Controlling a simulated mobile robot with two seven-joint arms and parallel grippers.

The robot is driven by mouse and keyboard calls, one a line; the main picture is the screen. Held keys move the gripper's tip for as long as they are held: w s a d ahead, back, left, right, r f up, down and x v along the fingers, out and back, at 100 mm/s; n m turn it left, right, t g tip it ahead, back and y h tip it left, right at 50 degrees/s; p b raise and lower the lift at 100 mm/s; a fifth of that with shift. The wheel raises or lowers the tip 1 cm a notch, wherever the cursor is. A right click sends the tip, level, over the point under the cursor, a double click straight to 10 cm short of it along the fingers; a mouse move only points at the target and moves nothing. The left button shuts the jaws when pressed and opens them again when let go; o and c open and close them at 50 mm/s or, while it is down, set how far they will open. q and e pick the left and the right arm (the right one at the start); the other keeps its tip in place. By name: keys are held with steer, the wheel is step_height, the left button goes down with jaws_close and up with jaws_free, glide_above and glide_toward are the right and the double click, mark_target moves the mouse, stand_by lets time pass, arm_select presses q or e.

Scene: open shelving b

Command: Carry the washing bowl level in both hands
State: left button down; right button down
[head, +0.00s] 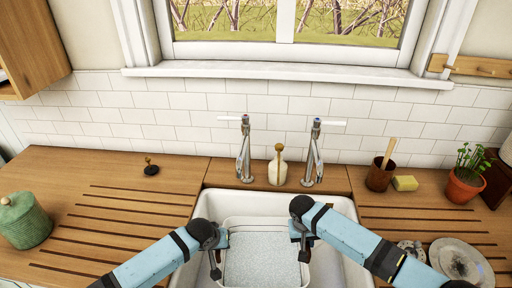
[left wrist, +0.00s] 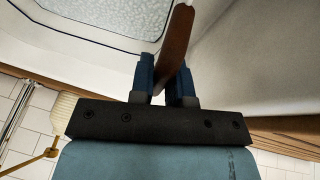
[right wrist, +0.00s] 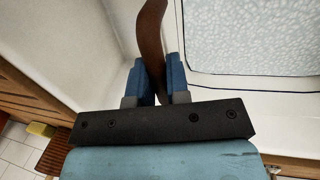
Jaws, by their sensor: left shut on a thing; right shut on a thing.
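The washing bowl (head: 258,222) is white and rectangular with pale speckled contents. In the head view it lies within the outline of the white sink (head: 212,200); I cannot tell its height above the sink floor. It looks about level. My left gripper (head: 216,256) is shut on the bowl's left handle, a brown strip that shows between the fingers in the left wrist view (left wrist: 178,48). My right gripper (head: 301,243) is shut on the right handle, brown too in the right wrist view (right wrist: 151,38). The bowl's underside is hidden.
Two taps (head: 244,150) (head: 314,152) and a soap bottle (head: 277,168) stand behind the sink. A brown pot (head: 379,178), sponge (head: 405,183), plant (head: 465,184) and plate (head: 460,262) are on the right. A green jar (head: 23,221) and plug (head: 151,169) are left; that counter is mostly clear.

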arm_select(q)
steer(key=shift+r, duration=0.3)
arm_select(e)
steer(key=shift+r, duration=0.2)
